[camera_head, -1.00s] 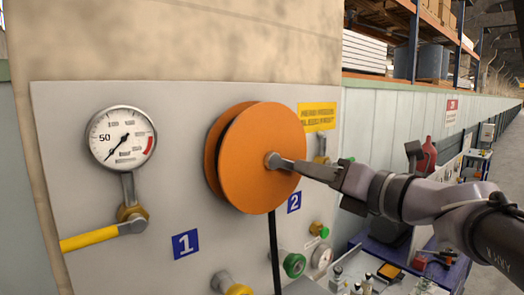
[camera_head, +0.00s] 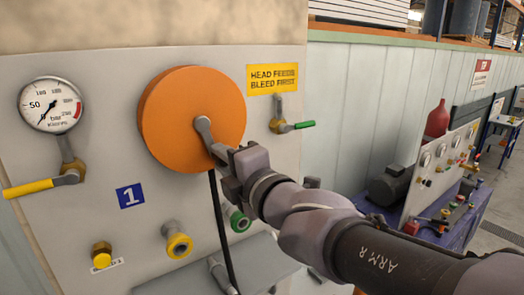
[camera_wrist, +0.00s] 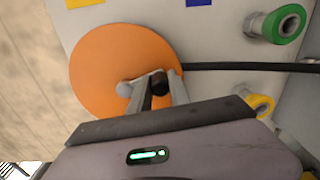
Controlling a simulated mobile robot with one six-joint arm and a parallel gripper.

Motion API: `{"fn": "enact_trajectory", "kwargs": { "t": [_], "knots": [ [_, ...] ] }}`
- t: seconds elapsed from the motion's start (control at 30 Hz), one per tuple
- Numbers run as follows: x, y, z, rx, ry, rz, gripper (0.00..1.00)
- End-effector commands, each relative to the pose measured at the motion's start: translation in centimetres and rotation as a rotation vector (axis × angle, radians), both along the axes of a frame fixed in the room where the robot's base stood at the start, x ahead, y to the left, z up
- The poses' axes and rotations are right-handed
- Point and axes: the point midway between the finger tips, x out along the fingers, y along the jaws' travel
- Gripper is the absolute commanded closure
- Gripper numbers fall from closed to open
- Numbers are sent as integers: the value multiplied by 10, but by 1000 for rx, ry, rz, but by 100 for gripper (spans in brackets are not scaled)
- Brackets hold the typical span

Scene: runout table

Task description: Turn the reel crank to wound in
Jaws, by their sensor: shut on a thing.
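The orange reel (camera_head: 172,120) is mounted on the grey panel, and a black hose hangs from it. Its grey crank (camera_head: 204,130) runs from the hub down and to the right. My gripper (camera_head: 222,158) is shut on the crank's outer end, in front of the reel's lower right. In the wrist view the reel (camera_wrist: 105,60) fills the upper left. The fingers of my gripper (camera_wrist: 160,92) stand on either side of a dark handle (camera_wrist: 159,82). The gripper body hides the lower part of the reel there.
A pressure gauge (camera_head: 50,105) and a yellow-handled valve (camera_head: 42,186) are left of the reel. A green-handled valve (camera_head: 292,127) is to its right. Yellow (camera_head: 177,241) and green (camera_head: 238,219) fittings sit below. A blue bench (camera_head: 440,222) stands further right.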

Motion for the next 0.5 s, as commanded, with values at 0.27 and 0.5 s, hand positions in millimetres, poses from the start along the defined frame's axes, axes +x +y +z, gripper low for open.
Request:
{"fn": "enact_trajectory", "kwargs": {
  "t": [0.27, 0.5],
  "knots": [
    [-5, 9, -3, 137, 108, -1, 100],
    [-8, 13, -4, 206, 157, -1, 100]
  ]
}}
